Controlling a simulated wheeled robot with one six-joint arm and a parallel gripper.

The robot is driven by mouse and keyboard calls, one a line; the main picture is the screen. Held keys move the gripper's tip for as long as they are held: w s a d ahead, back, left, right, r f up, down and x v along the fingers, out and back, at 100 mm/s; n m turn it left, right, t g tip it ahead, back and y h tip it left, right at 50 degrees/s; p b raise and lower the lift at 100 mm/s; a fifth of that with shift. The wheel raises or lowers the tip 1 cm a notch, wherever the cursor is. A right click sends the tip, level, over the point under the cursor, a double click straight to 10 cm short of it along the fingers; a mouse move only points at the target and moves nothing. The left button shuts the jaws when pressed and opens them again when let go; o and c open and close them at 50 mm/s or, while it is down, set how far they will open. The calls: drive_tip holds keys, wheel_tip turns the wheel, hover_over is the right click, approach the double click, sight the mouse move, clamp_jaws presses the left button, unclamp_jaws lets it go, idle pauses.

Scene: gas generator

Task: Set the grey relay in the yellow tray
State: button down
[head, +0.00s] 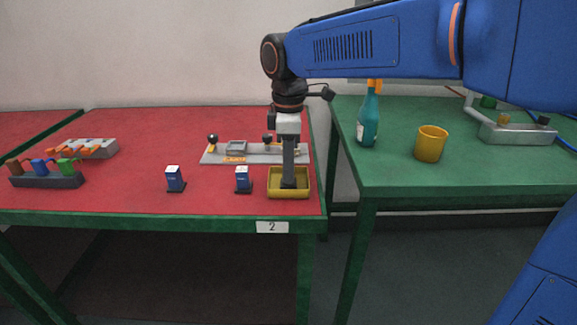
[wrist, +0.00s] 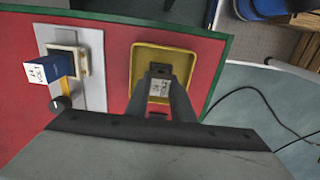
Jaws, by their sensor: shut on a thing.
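The yellow tray (head: 271,194) sits near the front right corner of the red-topped bench. It also shows in the wrist view (wrist: 138,72), below my gripper. My gripper (head: 289,182) points straight down, with its fingertips low over the tray. In the wrist view my gripper (wrist: 160,98) is shut on the grey relay (wrist: 159,87), whose white label shows between the fingers. The relay appears within the tray's outline. I cannot tell whether it touches the tray floor. In the head view my fingers largely hide the relay.
Two blue relays (head: 175,179) (head: 243,180) stand left of the tray. A grey panel (head: 215,154) with black knobs lies behind it. Terminal blocks (head: 48,180) (head: 95,147) are far left. A green bench at right holds a spray bottle (head: 368,120) and yellow cup (head: 431,145).

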drive_tip(key=c, duration=1.5)
unclamp_jaws()
drive_tip(key=shift+f, duration=0.1)
drive_tip(key=shift+c, duration=0.2)
wheel_tip(320, 180, up, 12)
